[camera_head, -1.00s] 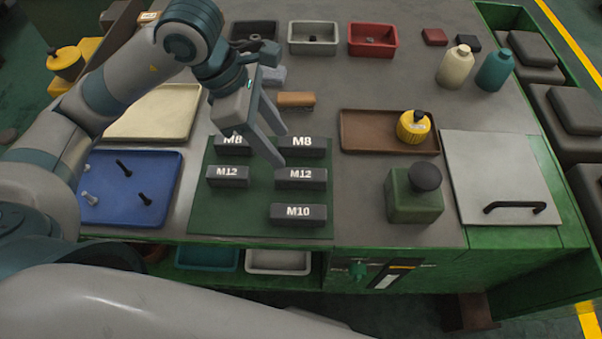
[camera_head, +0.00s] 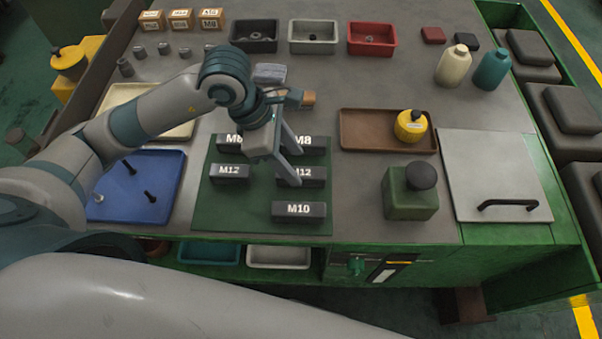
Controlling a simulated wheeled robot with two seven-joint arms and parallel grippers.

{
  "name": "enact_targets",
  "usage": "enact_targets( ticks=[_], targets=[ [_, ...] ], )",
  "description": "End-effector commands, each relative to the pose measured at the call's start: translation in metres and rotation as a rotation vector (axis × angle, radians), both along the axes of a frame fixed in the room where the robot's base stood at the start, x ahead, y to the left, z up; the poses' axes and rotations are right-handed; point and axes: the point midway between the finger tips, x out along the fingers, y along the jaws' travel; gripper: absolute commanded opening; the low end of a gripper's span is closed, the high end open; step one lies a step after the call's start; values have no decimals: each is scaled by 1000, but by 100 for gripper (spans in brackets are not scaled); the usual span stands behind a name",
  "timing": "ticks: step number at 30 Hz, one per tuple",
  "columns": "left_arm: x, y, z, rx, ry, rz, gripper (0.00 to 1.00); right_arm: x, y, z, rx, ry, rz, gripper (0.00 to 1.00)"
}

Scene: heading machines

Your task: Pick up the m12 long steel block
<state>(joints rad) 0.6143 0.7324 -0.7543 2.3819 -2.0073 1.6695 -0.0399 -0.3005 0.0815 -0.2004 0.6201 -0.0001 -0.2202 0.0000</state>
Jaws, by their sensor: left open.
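Two dark blocks marked M12 lie on the green mat (camera_head: 250,212). The right M12 block (camera_head: 311,175) looks longer than the left M12 block (camera_head: 230,173). My left gripper (camera_head: 297,168) is open at the right M12 block. One finger crosses in front of that block's left part and the other shows behind it. I cannot tell whether the fingers touch it. The block's left end is partly hidden. My right gripper is not in view.
Two M8 blocks (camera_head: 313,143) lie behind, the left one partly hidden by my gripper. An M10 block (camera_head: 298,210) lies in front. A blue tray (camera_head: 165,210) is left, a brown tray (camera_head: 365,143) and green container (camera_head: 410,200) right.

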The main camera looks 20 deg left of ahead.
Motion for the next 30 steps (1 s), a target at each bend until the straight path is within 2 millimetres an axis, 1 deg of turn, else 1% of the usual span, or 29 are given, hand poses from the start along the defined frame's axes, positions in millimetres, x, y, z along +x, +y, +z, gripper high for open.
enact_targets(
  ticks=[2, 8, 12, 15, 30],
  targets=[
    [-1, -3, -3, 0, 5, 0, 48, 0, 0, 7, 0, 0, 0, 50],
    [-1, -12, -21, 0, 7, 0, 48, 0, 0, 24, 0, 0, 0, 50],
    [2, -17, -37, 1, 5, 1, 48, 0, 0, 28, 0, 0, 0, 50],
    [2, -19, -43, -1, 3, 0, 48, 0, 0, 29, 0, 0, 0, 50],
    [3, -19, -44, 0, 1, 0, 48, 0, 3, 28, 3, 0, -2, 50]
  ],
)
